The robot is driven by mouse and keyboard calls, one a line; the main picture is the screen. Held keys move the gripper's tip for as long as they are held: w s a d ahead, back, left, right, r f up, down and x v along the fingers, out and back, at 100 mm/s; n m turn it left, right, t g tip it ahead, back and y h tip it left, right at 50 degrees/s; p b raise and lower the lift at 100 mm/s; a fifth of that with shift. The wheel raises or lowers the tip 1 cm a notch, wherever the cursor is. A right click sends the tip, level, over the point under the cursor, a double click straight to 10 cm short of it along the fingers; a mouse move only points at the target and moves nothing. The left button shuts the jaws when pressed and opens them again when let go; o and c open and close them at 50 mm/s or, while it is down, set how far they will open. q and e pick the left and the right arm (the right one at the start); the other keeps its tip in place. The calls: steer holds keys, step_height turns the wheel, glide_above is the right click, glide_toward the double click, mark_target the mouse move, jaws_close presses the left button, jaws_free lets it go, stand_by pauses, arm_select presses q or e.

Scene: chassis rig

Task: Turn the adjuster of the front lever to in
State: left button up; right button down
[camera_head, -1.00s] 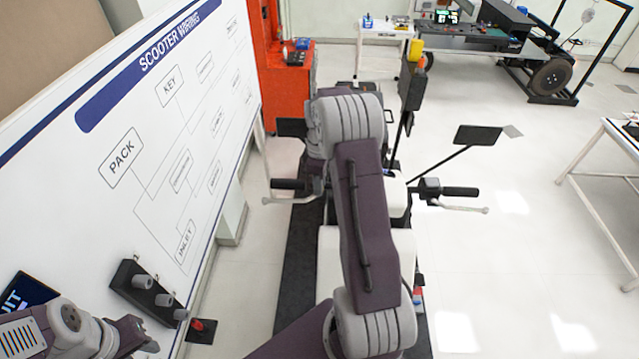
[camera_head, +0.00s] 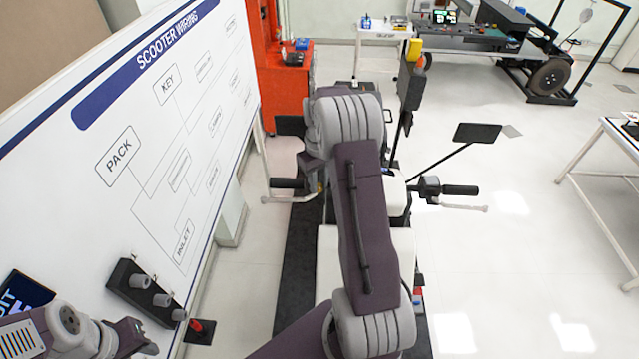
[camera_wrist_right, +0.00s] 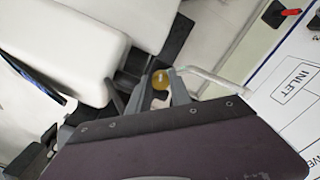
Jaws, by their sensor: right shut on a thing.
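The front lever (camera_head: 288,199) is a pale bar below the black left handlebar grip (camera_head: 287,184) of the scooter. In the right wrist view the lever (camera_wrist_right: 215,80) runs off to the right from a round yellow knob, the adjuster (camera_wrist_right: 162,80). My right gripper (camera_wrist_right: 165,88) is shut on this knob, with one finger on each side of it. No in or out marking can be read. In the head view my right arm hides most of the lever's inner end. Of my left arm, only links show at the lower left; its gripper is out of view.
The whiteboard (camera_head: 120,155) stands close along the left, with a dark hook block (camera_head: 146,293) low on it. A mirror (camera_head: 477,133) and the other grip (camera_head: 460,190) stick out to the right of my right arm.

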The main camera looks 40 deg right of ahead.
steer(key=m, duration=0.5)
steer(key=shift+w+m, duration=0.15)
steer(key=shift+m, duration=0.15)
steer(key=m, duration=0.4)
steer(key=shift+w+r+m+b, duration=0.1)
steer(key=shift+r+m+b, duration=0.05)
steer(key=shift+m+b, duration=0.2)
steer(key=shift+d+m, duration=0.1)
steer(key=shift+m, duration=0.25)
steer(key=c, duration=1.2)
jaws_free()
steer(key=shift+d, duration=0.1)
